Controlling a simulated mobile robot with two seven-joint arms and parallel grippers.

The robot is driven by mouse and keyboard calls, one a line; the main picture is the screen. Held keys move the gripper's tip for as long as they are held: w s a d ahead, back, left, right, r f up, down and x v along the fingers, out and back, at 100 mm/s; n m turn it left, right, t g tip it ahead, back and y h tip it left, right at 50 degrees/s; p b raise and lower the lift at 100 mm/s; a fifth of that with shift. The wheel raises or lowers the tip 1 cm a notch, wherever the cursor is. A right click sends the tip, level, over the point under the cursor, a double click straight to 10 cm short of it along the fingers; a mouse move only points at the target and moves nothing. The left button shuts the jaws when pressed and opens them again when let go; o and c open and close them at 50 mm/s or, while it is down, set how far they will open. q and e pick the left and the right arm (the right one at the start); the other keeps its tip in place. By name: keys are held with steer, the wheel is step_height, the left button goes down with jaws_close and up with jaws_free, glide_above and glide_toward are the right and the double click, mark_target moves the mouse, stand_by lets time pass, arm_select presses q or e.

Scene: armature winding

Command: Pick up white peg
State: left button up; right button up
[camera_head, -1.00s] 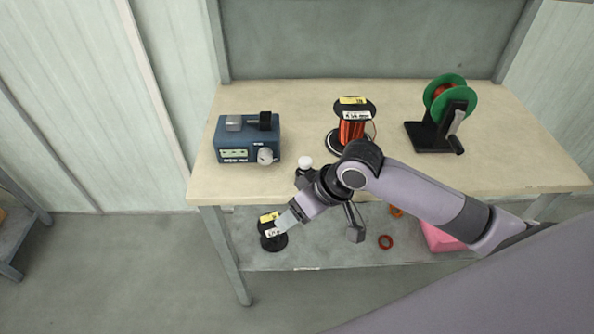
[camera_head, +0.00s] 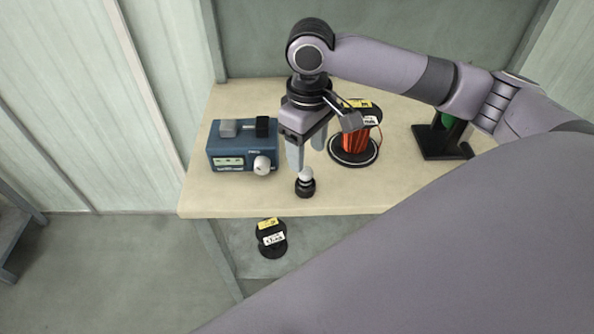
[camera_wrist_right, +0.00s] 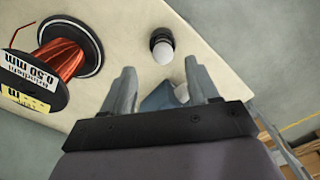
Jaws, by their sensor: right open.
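The white peg (camera_head: 306,174) stands upright in a small black holder (camera_head: 305,188) near the front edge of the workbench. In the right wrist view the peg's white rounded top (camera_wrist_right: 163,52) and black holder lie just beyond the fingertips, roughly between their lines. My right gripper (camera_head: 307,160) points down, open and empty, just above and behind the peg. Its two spread fingers also show in the right wrist view (camera_wrist_right: 159,68). No contact with the peg is visible. My left gripper is not in view.
A blue winding device (camera_head: 229,160) with a white knob stands left of the peg. A copper wire spool (camera_head: 355,140) stands close to the right. A black stand with a green reel (camera_head: 447,140) is farther right, partly hidden. Another black spool (camera_head: 271,243) sits on the lower shelf.

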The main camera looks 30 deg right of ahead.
mark_target(305, 170)
steer(key=f, duration=0.6)
steer(key=shift+s+a+f, duration=0.15)
steer(key=shift+a, duration=0.05)
jaws_close()
